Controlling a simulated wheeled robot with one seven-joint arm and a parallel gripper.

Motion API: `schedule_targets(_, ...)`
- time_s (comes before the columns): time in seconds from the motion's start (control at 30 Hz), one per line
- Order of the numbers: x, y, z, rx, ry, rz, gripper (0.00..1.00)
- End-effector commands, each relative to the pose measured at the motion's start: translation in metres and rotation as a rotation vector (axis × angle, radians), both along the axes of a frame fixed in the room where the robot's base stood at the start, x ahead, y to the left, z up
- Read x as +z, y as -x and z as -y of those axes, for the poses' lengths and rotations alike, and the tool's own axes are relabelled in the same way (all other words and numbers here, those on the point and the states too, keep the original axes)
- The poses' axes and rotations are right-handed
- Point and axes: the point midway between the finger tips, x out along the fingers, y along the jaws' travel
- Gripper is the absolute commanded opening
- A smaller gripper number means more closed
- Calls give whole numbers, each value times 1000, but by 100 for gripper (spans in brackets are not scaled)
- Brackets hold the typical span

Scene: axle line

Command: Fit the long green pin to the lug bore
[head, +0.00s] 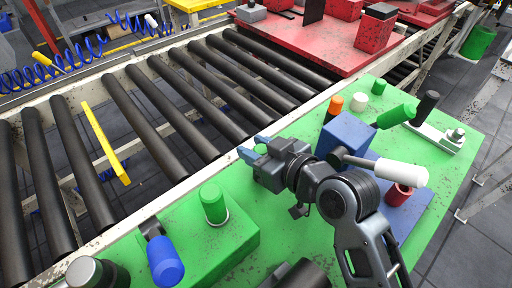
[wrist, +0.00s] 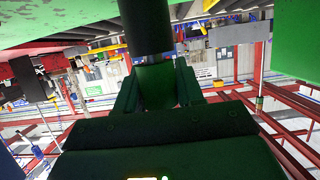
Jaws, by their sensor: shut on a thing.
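My gripper (head: 254,147) is over the left edge of the green table, near the conveyor rail. In the wrist view my gripper (wrist: 157,88) is shut on the green part of the long green pin (wrist: 156,84). A dark cylinder (wrist: 145,27) runs up from that part to the top of the wrist view. The held pin cannot be made out in the head view. A second green pin-like piece (head: 397,116) leans by the blue block (head: 346,132). A pale plate with a knob (head: 437,135) lies at the table's right. I cannot pick out the lug bore.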

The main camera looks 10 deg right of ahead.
Motion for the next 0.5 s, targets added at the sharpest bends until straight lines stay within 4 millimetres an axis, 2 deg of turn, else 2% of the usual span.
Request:
schedule_targets(0.47, -8, 0, 0, 0, 0, 2, 4)
schedule_targets(0.5, -8, 0, 0, 0, 0, 1, 39)
